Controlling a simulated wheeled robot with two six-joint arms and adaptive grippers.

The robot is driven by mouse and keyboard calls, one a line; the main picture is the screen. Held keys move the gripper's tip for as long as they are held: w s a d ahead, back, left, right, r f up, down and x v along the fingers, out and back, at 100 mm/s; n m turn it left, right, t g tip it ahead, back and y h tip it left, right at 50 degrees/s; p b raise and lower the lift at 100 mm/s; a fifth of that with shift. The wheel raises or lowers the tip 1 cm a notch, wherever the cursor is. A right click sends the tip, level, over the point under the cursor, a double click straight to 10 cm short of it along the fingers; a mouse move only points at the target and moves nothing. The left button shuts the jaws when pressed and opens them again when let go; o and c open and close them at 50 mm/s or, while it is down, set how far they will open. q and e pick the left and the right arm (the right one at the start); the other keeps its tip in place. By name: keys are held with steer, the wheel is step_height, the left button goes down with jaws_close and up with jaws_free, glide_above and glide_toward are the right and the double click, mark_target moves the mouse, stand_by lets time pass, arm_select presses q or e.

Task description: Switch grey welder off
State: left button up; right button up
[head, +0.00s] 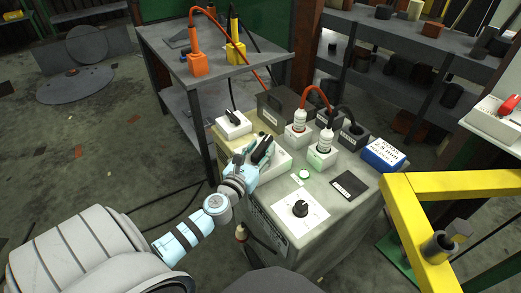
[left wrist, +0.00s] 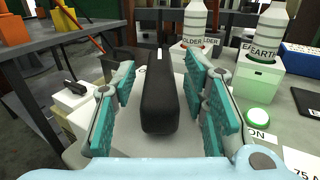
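The grey welder (head: 322,225) stands in the middle of the head view, with sockets, a dial and labels on its top. A black switch lever (left wrist: 163,95) stands on a pale plate on its top, at the left edge. My left gripper (head: 257,152) is over this plate. In the left wrist view the open teal-padded fingers (left wrist: 160,118) stand on both sides of the lever, with a gap on each side. A green lamp or button (left wrist: 260,120) with an "ON" label sits right of the gripper; it also shows in the head view (head: 304,175). My right gripper is not in view.
Two plugs with red (head: 299,121) and black (head: 327,140) cables stand behind the gripper. A small black knob on a white box (head: 232,124) is to its left. A dial (head: 300,208) is in front. A yellow frame (head: 405,215) stands at right, a grey table (head: 165,60) behind.

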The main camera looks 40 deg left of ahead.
arm_select(q)
jaws_close()
steer(key=shift+d+r+n+y, duration=0.1)
steer(key=shift+n+y, duration=0.4)
steer(key=shift+y, duration=0.2)
steer(key=shift+w+d+n+g+y+p, duration=0.1)
steer(key=shift+n+g+y+p, duration=0.45)
steer(key=shift+y, duration=0.35)
steer(key=n+g+y, duration=0.1)
steer(key=n+y, duration=0.1)
steer(key=y, duration=0.1)
steer(key=shift+w+d+n+g, duration=0.1)
steer(key=shift+d+n+g, duration=0.05)
steer(key=shift+n+g, duration=0.15)
steer(key=n+g+y+b, duration=0.1)
steer(key=g+y, duration=0.1)
steer(key=n+g+y, duration=0.2)
steer(key=shift+w+d+n+b, duration=0.15)
steer(key=shift+w+n+b, duration=0.1)
steer(key=shift+b, duration=0.1)
steer(key=shift+w+n+g+y+b, duration=0.1)
steer(key=shift+n+g+y+b, duration=0.8)
steer(key=shift+g, duration=0.6)
steer(key=shift+n+g+y+b, duration=0.6)
steer(key=shift+n+g+y, duration=0.2)
steer(key=shift+n+g, duration=0.5)
